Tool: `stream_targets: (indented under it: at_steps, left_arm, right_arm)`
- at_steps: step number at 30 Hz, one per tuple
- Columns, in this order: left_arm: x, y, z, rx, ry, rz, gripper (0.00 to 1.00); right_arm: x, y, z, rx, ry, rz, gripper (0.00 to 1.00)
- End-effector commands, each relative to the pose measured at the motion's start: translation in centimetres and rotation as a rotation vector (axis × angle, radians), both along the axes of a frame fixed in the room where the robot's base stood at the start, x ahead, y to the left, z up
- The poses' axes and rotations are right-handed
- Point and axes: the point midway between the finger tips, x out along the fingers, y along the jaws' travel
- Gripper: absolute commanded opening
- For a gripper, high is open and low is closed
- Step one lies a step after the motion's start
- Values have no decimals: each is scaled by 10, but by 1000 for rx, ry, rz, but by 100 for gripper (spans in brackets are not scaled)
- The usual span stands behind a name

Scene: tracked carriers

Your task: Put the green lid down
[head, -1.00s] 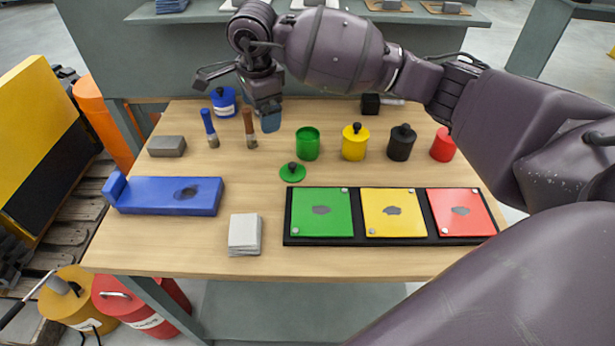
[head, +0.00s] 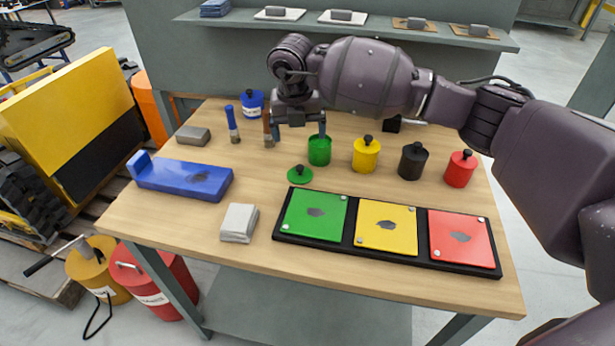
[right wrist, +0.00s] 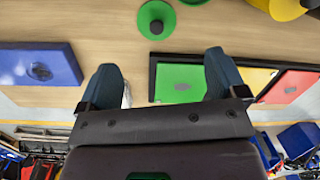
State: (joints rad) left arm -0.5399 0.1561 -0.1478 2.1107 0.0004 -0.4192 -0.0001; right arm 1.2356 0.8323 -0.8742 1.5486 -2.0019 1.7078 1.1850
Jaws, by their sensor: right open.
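The green lid (head: 300,174) lies on the wooden table with its dark knob up, in front of the open green pot (head: 319,150). The lid also shows in the right wrist view (right wrist: 156,20), beyond the fingertips and apart from them. My right gripper (head: 298,138) is open and empty. In the head view it appears above and behind the lid, beside the green pot; one finger overlaps the pot's edge, and I cannot tell if they touch. My left gripper is not in view.
A black tray (head: 352,244) with green, yellow and red plates lies in front of the lid. Yellow (head: 366,154), black (head: 412,162) and red (head: 460,169) lidded pots stand right. Brushes stand behind left. A blue block (head: 180,178) and grey stack (head: 239,222) lie left.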

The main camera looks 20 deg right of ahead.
Motion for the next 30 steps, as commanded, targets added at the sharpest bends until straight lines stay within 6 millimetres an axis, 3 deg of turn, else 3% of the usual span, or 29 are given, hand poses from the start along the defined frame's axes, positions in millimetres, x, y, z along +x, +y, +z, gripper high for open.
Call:
stream_targets:
  at_steps: [6,10,16,24,30]
  left_arm:
    - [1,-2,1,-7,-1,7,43]
    - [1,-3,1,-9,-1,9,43]
    - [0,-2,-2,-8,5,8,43]
    - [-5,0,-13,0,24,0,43]
    - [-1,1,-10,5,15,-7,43]
  right_arm:
    - [1,0,0,32,-32,-321,90]
    - [1,0,0,42,-42,-422,90]
    - [2,0,-9,45,-43,-462,90]
    - [4,-3,-48,43,-38,-459,90]
    - [5,-4,-60,45,-43,-458,90]
